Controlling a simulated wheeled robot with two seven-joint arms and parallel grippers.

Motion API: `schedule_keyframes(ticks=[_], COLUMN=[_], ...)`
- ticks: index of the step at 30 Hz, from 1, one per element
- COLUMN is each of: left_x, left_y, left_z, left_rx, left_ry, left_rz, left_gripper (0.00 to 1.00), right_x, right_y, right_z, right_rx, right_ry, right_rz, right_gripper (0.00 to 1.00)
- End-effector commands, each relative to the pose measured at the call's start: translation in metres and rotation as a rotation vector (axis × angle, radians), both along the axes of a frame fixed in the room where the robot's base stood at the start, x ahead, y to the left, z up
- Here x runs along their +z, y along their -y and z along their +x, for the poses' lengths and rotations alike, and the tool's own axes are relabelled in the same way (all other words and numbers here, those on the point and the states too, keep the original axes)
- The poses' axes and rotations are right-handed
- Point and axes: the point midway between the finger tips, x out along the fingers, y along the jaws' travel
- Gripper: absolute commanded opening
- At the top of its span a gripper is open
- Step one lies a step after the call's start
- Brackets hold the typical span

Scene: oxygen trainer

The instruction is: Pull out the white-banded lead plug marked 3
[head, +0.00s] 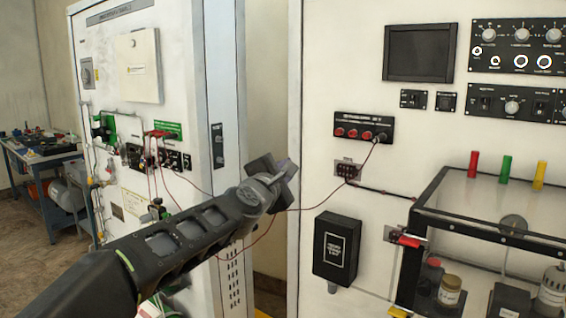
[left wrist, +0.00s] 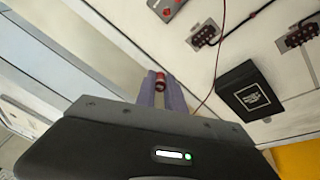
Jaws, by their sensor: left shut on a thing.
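My left gripper (head: 275,178) is in front of the gap between the two cabinets, away from both panels. In the left wrist view its fingers (left wrist: 161,88) are shut on a small red lead plug (left wrist: 160,82). The band and number on this plug are too small to read, and the fingers hide it in the head view. A black socket panel (head: 363,128) with a row of red sockets is on the right cabinet. A dark plug (head: 382,137) sits at its right end, and a thin red lead runs from there down left towards my gripper. My right gripper is not in view.
A small connector block (head: 347,172) and a black box (head: 337,247) are on the right cabinet below the panel. A clear-topped black frame (head: 480,215) stands at right with red, green and yellow cylinders. More red leads hang on the left cabinet (head: 150,160).

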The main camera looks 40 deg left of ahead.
Motion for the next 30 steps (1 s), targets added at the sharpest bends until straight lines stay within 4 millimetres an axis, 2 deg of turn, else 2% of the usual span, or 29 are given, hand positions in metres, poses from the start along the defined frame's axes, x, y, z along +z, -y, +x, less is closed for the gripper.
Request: schedule_keyframes(ticks=[8, 13, 16, 19, 23, 27, 30], left_x=[-0.041, -0.092, -0.137, -0.191, -0.257, -0.312, -0.337], left_y=[0.010, 0.034, 0.056, 0.087, 0.139, 0.203, 0.247], left_z=[0.024, 0.053, 0.072, 0.087, 0.095, 0.086, 0.071], left_rx=[0.044, 0.039, 0.011, -0.040, -0.135, -0.248, -0.321], left_ry=[-0.007, -0.012, -0.014, -0.014, -0.012, -0.006, -0.004], left_rz=[0.000, -0.003, -0.007, -0.013, -0.019, -0.021, -0.021], left_gripper=[0.00, 0.00, 0.00, 0.00, 0.00, 0.00, 0.00], right_x=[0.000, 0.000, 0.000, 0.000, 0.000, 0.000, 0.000], right_y=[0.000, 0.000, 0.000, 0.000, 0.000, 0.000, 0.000], right_z=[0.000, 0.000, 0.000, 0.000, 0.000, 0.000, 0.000], right_rx=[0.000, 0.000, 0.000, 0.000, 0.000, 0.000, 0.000], right_ry=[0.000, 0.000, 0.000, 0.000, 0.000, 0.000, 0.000], right_rz=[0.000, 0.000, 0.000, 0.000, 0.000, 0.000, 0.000], right_gripper=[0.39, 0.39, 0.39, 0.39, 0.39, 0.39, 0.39])
